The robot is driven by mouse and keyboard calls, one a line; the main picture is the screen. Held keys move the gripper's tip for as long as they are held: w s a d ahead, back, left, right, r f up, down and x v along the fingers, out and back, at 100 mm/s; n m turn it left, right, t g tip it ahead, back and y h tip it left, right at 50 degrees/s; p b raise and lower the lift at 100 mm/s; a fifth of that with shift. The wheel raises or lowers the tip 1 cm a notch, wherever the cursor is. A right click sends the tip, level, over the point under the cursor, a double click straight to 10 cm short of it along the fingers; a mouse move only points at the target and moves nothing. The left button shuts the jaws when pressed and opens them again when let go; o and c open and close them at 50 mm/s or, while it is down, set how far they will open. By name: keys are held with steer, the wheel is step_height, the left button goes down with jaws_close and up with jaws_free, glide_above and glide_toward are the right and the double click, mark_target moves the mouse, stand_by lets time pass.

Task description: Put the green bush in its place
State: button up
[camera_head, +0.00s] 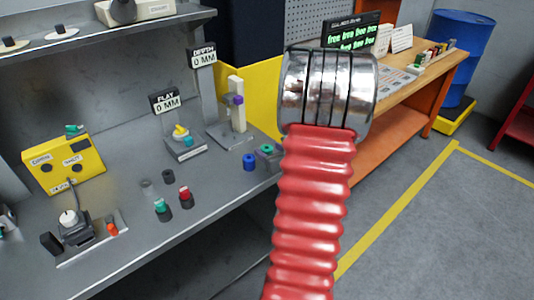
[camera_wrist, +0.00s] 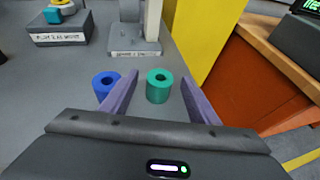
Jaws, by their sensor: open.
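The green bush (camera_wrist: 158,95) is a short upright ring with a hole in its top, standing on the grey bench. It also shows in the head view (camera_head: 267,149), close to the red hose of my arm. My gripper (camera_wrist: 159,76) is open, its two purple fingers on either side of the green bush in the wrist view, with a gap on both sides. I cannot tell whether the fingertips are level with it or above it. A blue bush (camera_wrist: 104,84) stands to its left, partly covered by the left finger.
A grey stand with a post (camera_head: 237,110) and a "DEPTH 0 MM" sign (camera_head: 203,58) rises behind the bushes. A "FLAT 0 MM" block (camera_head: 185,147) stands to the left. Several small coloured parts and a yellow box (camera_head: 62,165) are farther left. A yellow panel (camera_wrist: 212,40) borders the right.

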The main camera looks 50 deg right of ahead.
steer(key=shift+c, duration=0.6)
steer(key=c, duration=1.2)
steer(key=shift+r, duration=0.15)
step_height(320, 180, up, 10)
steer(key=shift+f, duration=0.1)
